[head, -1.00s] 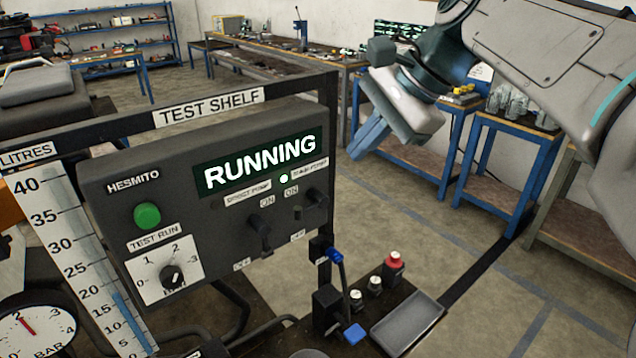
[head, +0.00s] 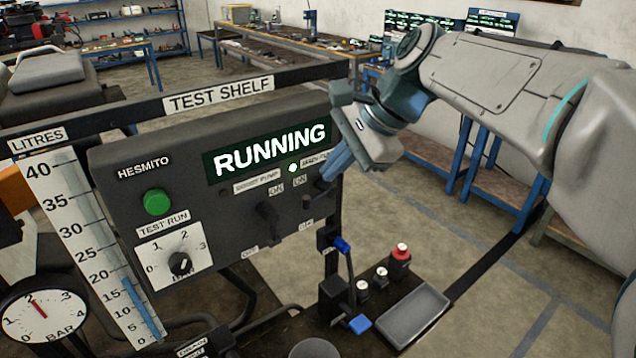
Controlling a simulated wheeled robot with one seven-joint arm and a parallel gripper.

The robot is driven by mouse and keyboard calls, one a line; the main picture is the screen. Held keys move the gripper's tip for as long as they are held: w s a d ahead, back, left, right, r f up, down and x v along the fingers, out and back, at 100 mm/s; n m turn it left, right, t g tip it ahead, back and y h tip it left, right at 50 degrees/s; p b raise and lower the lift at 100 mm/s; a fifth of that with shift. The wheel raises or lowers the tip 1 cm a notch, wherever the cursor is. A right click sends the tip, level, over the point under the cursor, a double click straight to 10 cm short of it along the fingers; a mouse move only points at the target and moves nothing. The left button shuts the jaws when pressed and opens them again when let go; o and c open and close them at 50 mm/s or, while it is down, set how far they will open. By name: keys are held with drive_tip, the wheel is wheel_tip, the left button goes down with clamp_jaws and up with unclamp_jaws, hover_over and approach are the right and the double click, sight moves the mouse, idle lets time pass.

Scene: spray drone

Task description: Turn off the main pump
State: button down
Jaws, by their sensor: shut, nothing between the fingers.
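The dark control box (head: 150,215) hangs on the test shelf frame, and its display (head: 270,150) reads RUNNING. A small lamp (head: 293,168) beside the display is lit. The right-hand switch, under a label (head: 316,162) that seems to read MAIN PUMP, is mostly hidden behind my fingers, so its position cannot be told. The left-hand switch (head: 268,220), under a label like BOOST PUMP, shows as a dark lever. My gripper (head: 324,180) is shut and empty, its blue fingertips at the box's right end by the right-hand switch. Whether they touch it cannot be told.
A litre scale (head: 95,245) and a pressure gauge (head: 42,312) stand further left. Below are a blue-handled lever (head: 345,262), a red-capped knob (head: 401,256) and a grey tray (head: 413,315).

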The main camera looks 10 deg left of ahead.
sight(308, 194)
drive_tip(key=x, duration=0.5)
drive_tip(key=shift+f, duration=0.15)
idle(0.3)
